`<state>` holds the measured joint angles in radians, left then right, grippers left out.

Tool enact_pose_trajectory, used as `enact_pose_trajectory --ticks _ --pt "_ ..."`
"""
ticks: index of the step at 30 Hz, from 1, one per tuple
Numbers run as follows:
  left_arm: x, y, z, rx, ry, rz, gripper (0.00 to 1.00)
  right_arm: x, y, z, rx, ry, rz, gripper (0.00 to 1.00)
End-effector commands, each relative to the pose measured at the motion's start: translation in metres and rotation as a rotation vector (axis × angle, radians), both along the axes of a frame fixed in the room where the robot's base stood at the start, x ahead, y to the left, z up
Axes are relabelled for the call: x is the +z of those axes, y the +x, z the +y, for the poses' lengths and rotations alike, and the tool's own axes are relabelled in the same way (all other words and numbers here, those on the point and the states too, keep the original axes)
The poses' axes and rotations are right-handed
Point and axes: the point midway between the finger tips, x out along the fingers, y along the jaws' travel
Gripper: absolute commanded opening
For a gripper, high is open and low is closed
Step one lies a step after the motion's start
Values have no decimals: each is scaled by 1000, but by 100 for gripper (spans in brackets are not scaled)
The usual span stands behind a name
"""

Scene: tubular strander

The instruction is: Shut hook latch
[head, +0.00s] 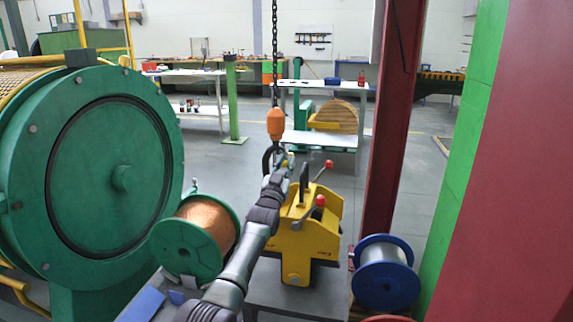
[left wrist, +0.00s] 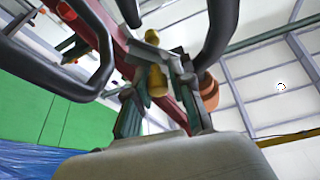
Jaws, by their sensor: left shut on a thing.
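An orange hook block (head: 275,123) hangs on a chain, with a dark hook (head: 267,158) below it. My left gripper (head: 284,163) is at the hook's right side, above the yellow machine. In the left wrist view, the left gripper (left wrist: 158,98) has its fingers closed around a small yellow piece, which looks like the hook latch (left wrist: 157,80). The orange block also shows there, just right of the fingers (left wrist: 208,92). Whether the latch touches the hook tip is too small to tell. My right gripper is not in view.
The yellow machine (head: 306,235) with red-knobbed levers stands under the hook. A copper-wire spool (head: 170,247) is at left, and a blue-rimmed spool (head: 385,275) is at right. A red column (head: 390,130) rises at right. The large green drum (head: 105,170) fills the left side.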

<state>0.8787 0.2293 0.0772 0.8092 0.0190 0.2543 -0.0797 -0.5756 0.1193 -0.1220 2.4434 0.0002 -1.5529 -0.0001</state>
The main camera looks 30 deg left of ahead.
Motion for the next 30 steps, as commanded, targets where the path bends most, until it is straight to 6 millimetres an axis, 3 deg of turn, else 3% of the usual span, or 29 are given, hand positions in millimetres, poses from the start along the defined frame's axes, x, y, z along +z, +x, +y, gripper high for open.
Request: enact_pose_trajectory --ticks 12,30 --pt "-7 -1 4 -3 221 61 0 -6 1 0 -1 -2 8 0" --pt "-8 -1 4 -4 261 72 0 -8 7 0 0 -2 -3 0"
